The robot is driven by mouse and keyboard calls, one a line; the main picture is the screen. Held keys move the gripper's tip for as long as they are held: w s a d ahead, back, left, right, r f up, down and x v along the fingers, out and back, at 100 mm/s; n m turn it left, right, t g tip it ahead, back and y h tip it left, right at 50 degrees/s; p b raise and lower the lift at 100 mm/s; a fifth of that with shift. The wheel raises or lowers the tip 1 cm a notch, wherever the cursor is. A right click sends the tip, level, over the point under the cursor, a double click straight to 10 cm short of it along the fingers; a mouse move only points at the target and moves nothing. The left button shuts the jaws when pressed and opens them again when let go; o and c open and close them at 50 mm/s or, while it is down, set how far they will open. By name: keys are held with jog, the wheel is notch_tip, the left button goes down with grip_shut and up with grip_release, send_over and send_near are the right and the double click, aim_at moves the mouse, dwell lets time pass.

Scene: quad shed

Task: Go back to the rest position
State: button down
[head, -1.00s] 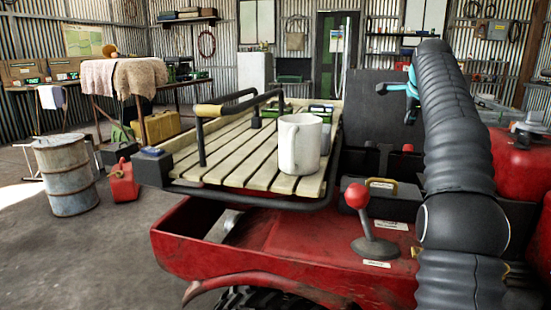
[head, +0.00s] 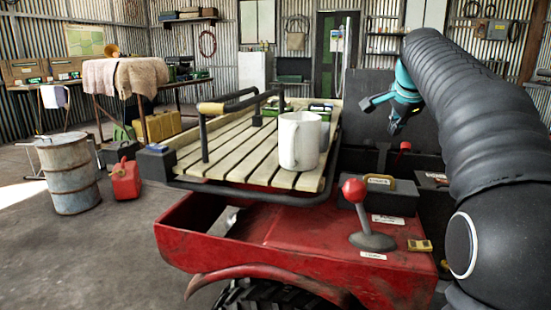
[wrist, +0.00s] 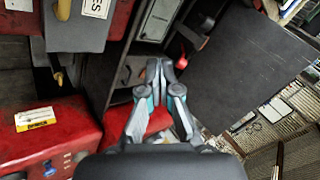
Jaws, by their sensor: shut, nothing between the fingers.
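My gripper (head: 384,114) is in the air to the right of the slatted rack, in front of a dark upright panel (head: 372,92). In the wrist view my gripper (wrist: 160,70) has its grey and teal fingers together at the tips, with nothing between them. The black ribbed arm fills the right side of the head view.
A white mug (head: 300,141) stands on the slatted rack (head: 215,158). Below it is a red body with a red-knobbed lever (head: 354,191) and a small yellow box (head: 420,246). A drum (head: 68,174) and red can (head: 126,180) stand on the open floor at left.

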jog(key=s+a+f+n, duration=0.3)
jog(key=s+a+n, duration=0.15)
jog(key=s, duration=0.45)
jog(key=n+g+y, duration=0.1)
jog(key=n, duration=0.6)
send_near(379, 258)
notch_tip(379, 258, down, 4)
jog(key=a, duration=0.2)
jog(key=s+a+f+n+g, duration=0.1)
jog(key=s+f+n, duration=0.3)
jog(key=s+f, duration=0.5)
jog(key=shift+s+a+f+y, duration=0.2)
jog(key=shift+a+f+y, duration=0.15)
jog(key=shift+f, duration=0.25)
